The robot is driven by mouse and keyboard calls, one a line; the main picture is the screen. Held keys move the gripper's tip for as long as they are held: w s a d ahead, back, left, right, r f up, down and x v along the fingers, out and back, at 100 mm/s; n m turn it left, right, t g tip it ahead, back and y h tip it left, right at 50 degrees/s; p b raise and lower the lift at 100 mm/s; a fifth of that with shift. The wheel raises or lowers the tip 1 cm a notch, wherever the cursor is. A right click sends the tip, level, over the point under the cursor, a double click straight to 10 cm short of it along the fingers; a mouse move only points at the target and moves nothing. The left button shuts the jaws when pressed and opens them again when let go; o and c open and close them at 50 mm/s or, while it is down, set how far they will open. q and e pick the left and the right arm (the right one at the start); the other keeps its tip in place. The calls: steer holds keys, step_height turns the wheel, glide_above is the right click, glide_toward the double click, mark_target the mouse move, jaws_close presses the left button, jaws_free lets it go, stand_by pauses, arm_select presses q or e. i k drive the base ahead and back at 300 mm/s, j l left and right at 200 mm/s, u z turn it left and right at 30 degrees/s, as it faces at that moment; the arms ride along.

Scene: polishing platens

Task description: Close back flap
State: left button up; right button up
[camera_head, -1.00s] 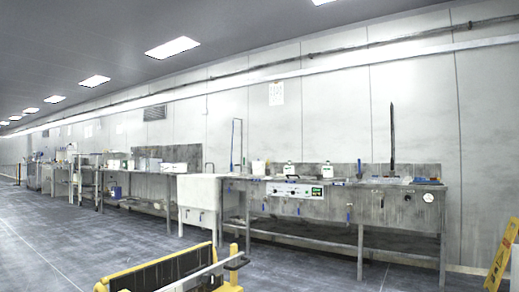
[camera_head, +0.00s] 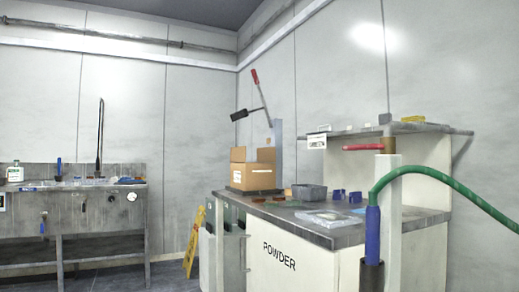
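A brown cardboard box (camera_head: 252,177) stands on the far left part of the powder bench (camera_head: 300,270). At least one flap stands up at its left rear. The state of its other flaps is too small to tell. Behind it is an upright press-like stand (camera_head: 278,150) with a red-handled lever. Neither of my grippers shows in the head view.
The bench top holds a grey bin (camera_head: 309,192), blue holders (camera_head: 338,195) and a clear tray (camera_head: 328,218). A green hose (camera_head: 435,172) and white post (camera_head: 391,215) stand in front at the right. A yellow floor sign (camera_head: 194,242) stands left of the bench.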

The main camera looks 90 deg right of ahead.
mark_target(268, 154)
steer(key=l+z, duration=0.1)
steer(key=z, duration=0.3)
steer(key=l+z, duration=0.1)
steer(key=z, duration=0.3)
steer(key=i+l+z, duration=0.1)
steer(key=z, duration=0.7)
steer(key=i+z, duration=0.15)
steer(key=z, duration=0.25)
steer(key=i+l+z, duration=0.15)
steer(key=i+z, duration=0.35)
steer(key=i+j+z, duration=0.15)
steer(key=i+z, duration=0.35)
steer(key=i, duration=0.1)
